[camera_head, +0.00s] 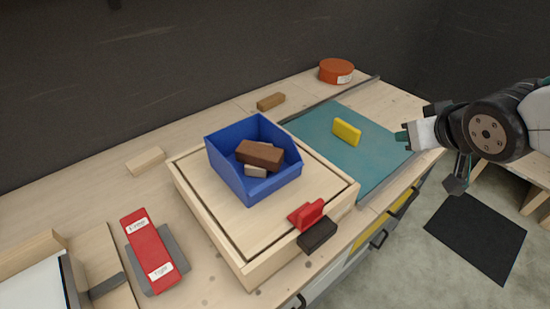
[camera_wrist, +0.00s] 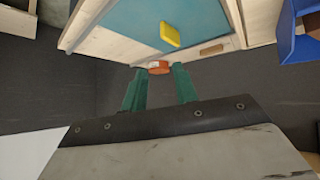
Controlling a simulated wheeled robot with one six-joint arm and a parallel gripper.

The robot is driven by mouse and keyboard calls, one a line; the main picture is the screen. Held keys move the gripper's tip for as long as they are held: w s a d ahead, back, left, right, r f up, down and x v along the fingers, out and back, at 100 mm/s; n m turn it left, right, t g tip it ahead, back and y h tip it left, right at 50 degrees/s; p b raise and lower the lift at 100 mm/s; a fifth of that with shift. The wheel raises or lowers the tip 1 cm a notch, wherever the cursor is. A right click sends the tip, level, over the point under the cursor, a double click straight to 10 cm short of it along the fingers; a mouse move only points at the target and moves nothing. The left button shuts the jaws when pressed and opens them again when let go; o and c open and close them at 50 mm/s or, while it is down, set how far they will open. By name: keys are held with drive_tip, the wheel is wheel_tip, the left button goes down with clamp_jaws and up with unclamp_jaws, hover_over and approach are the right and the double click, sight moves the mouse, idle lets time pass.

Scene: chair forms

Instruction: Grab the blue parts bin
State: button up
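The blue parts bin (camera_head: 270,190) stands upright on a square wooden box with a raised rim (camera_head: 190,200), left of centre in the head view. It has a sloped open front and holds brown and pale wooden blocks (camera_head: 260,154). Part of the bin shows at the right edge of the wrist view (camera_wrist: 300,48). My gripper (camera_head: 403,137) is at the right of the head view, well apart from the bin. In the wrist view my gripper's two green fingers (camera_wrist: 159,80) are spread with nothing between them.
A red clamp (camera_head: 308,214) sits on the wooden box's front corner. A teal mat (camera_head: 365,165) with a yellow block (camera_head: 346,132) lies between bin and gripper. An orange round tin (camera_head: 336,71) stands behind. A red labelled block (camera_head: 148,245) lies at left.

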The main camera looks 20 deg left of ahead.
drive_tip(key=s+a+f+n+y, duration=0.15)
drive_tip(key=a+n+y, duration=0.3)
drive_tip(key=a, duration=0.85)
drive_tip(key=n+g+y, duration=0.1)
drive_tip(key=g+y, duration=0.2)
drive_tip(key=y, duration=0.1)
approach(278, 128)
drive_tip(key=a+f, duration=0.1)
drive_tip(key=a, duration=0.2)
drive_tip(key=shift+h, duration=0.25)
drive_tip(key=x, duration=0.4)
drive_tip(key=w+x, duration=0.1)
drive_tip(key=x, duration=0.1)
drive_tip(key=shift+w+f, duration=0.2)
drive_tip(key=shift+f, duration=0.05)
drive_tip(key=shift+w+a+f+t, duration=0.2)
drive_tip(key=shift+a+t, duration=0.1)
drive_tip(key=shift+a, duration=0.1)
clamp_jaws()
drive_tip(key=shift+r, duration=0.1)
